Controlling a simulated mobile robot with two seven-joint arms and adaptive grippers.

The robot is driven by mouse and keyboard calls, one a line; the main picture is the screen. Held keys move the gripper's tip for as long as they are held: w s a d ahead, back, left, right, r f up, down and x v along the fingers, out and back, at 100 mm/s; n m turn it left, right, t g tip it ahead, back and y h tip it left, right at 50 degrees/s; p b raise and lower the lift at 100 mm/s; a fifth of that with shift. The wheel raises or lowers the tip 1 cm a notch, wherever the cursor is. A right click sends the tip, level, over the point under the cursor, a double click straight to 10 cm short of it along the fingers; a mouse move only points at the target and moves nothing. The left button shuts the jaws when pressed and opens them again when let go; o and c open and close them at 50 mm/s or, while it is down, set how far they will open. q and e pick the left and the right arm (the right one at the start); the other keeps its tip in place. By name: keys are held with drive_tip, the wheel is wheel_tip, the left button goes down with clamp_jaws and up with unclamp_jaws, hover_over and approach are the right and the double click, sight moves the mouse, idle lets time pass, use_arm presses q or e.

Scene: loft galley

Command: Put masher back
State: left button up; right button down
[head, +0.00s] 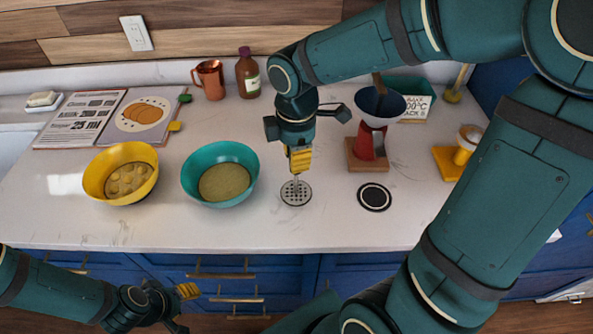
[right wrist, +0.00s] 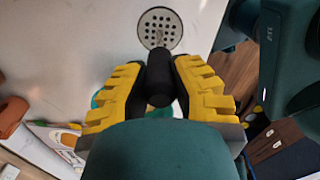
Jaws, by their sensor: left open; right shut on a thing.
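The masher has a round perforated metal plate (head: 296,193) and a dark handle, which shows in the right wrist view (right wrist: 160,82). My right gripper (head: 299,163) is shut on the handle, with a yellow finger on each side of it. The masher hangs upright, plate down, over the counter between the teal bowl (head: 188,182) and a black round mat with a pale ring (head: 374,197). I cannot tell whether the plate touches the counter. My left gripper (head: 184,302) is open and empty, low in front of the blue drawers.
A yellow bowl (head: 92,187) holds round lumps; the teal bowl holds a yellowish mass. A red stand with a dark funnel (head: 372,140) stands behind the mat. A copper mug (head: 209,80), brown bottle (head: 247,75) and open book (head: 80,118) are at the back left. The counter's front strip is clear.

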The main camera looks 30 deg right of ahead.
drive_tip(key=shift+f+b, duration=0.4)
drive_tip(key=shift+f, duration=1.6)
drive_tip(key=shift+f, duration=0.15)
drive_tip(key=c, duration=0.9)
unclamp_jaws()
drive_tip(key=shift+c, duration=0.2)
drive_tip(key=shift+r, duration=0.25)
wheel_tip(320, 180, up, 12)
drive_tip(key=p, duration=0.2)
drive_tip(key=shift+p, duration=0.3)
drive_tip(key=shift+f, duration=0.1)
